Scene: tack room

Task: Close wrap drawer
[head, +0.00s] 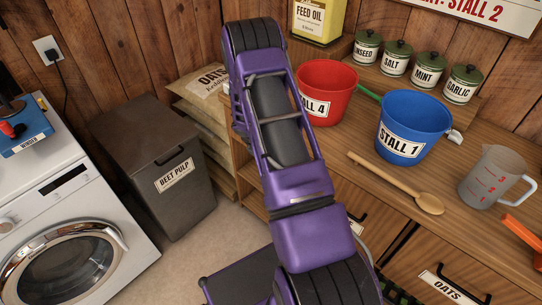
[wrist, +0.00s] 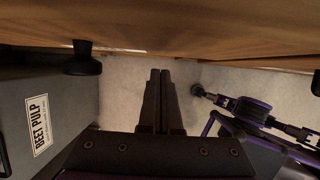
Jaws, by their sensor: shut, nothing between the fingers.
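No drawer in the frames carries a label I can read as wrap. In the head view, the wooden cabinet has a front labelled OATS (head: 447,286) with a black handle, and another front (head: 352,216) mostly hidden behind my purple arm. In the wrist view, a wooden edge (wrist: 200,45) runs across the top, with dark knob-like parts at left (wrist: 82,60) and at the right border; I cannot tell which piece it is. My gripper (wrist: 160,72) is shut and empty, its fingertips over pale floor and short of the wood. The head view does not show the fingertips.
A grey BEET PULP bin (head: 150,165) stands left of the cabinet and shows close by in the wrist view (wrist: 45,115). A washing machine (head: 70,215) is farther left. The counter holds a red bucket (head: 325,85), a blue bucket (head: 412,118), a wooden spoon (head: 395,183) and a jug (head: 490,180).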

